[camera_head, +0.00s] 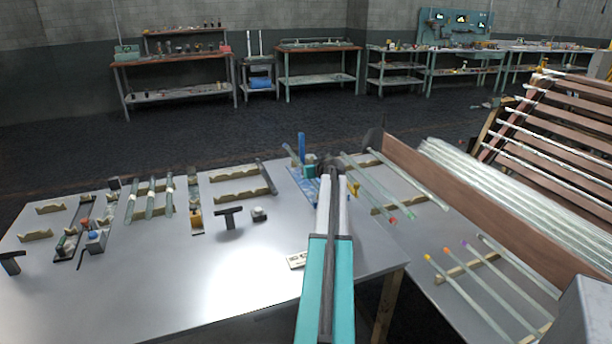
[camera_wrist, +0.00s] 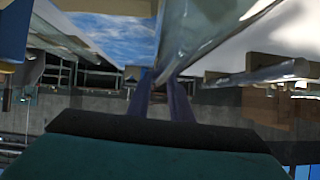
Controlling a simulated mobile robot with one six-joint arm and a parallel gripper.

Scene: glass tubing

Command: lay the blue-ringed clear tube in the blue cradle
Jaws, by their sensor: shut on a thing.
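My gripper (camera_head: 327,164) is at the far end of my outstretched arm, above the back right of the near table. In the wrist view its two dark fingers (camera_wrist: 162,82) are shut on a clear glass tube (camera_wrist: 192,35), which runs up and away from the fingertips. No blue ring can be made out on it. A blue mottled surface (camera_wrist: 118,35) lies beside the tube in the wrist view. In the head view a blue patterned pad (camera_head: 304,183) and an upright blue post (camera_head: 301,145) are just left of my gripper. I cannot tell which blue part is the cradle.
Pale notched wooden rests (camera_head: 240,196) stand left of the pad. Tubes with red and green ends (camera_head: 380,190) lie right of my gripper. More ringed tubes (camera_head: 470,285) lie on the right table beside a brown board (camera_head: 470,195). The near table's front middle (camera_head: 200,300) is clear.

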